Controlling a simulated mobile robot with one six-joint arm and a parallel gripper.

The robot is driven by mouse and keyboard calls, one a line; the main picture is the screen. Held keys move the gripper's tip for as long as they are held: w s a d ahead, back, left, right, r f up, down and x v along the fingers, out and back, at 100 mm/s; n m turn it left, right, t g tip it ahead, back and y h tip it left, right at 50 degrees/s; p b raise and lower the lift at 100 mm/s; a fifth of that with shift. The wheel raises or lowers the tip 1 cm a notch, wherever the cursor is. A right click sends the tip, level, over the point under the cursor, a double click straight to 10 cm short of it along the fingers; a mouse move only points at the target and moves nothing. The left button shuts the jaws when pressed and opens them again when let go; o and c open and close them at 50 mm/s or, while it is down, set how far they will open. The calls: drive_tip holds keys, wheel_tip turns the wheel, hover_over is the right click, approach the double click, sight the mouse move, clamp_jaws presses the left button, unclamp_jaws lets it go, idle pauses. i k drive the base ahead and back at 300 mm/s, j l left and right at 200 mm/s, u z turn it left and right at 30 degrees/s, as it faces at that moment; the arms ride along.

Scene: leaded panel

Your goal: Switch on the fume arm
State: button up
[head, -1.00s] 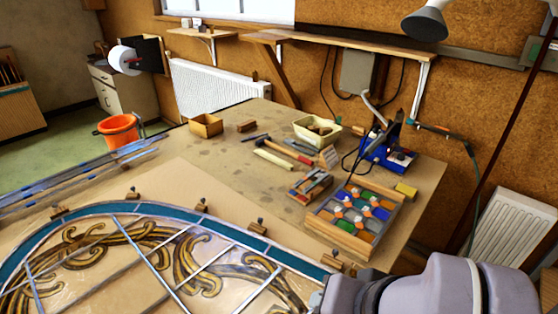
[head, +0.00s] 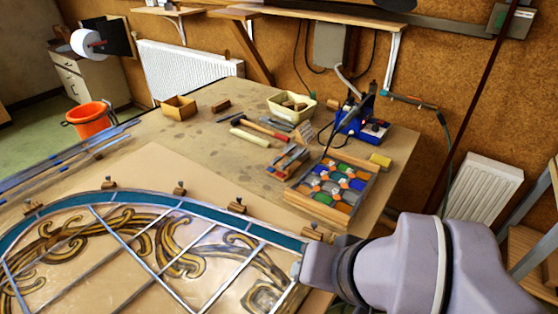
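Only the dark lower edge of what looks like the fume arm's hood (head: 392,4) shows at the top of the head view. A grey box (head: 330,46) with cables is fixed to the wall under the shelf. Another grey-green box (head: 510,18) sits on the wall trunking at the upper right. I cannot tell which of these, if either, carries the fume arm's switch. My thick grey arm links fill the lower right, in front of the bench corner. My gripper's fingers are not seen.
The bench (head: 190,150) holds the leaded panel (head: 150,255), a glass tray (head: 335,190), a blue soldering station (head: 362,125), a cream tub (head: 292,105) and hand tools. A dark slanting pole (head: 487,90), a white radiator (head: 483,190) and a wooden stepped unit (head: 530,255) are at the right.

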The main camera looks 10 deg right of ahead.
sight(500, 21)
drive_tip(key=z, duration=1.4)
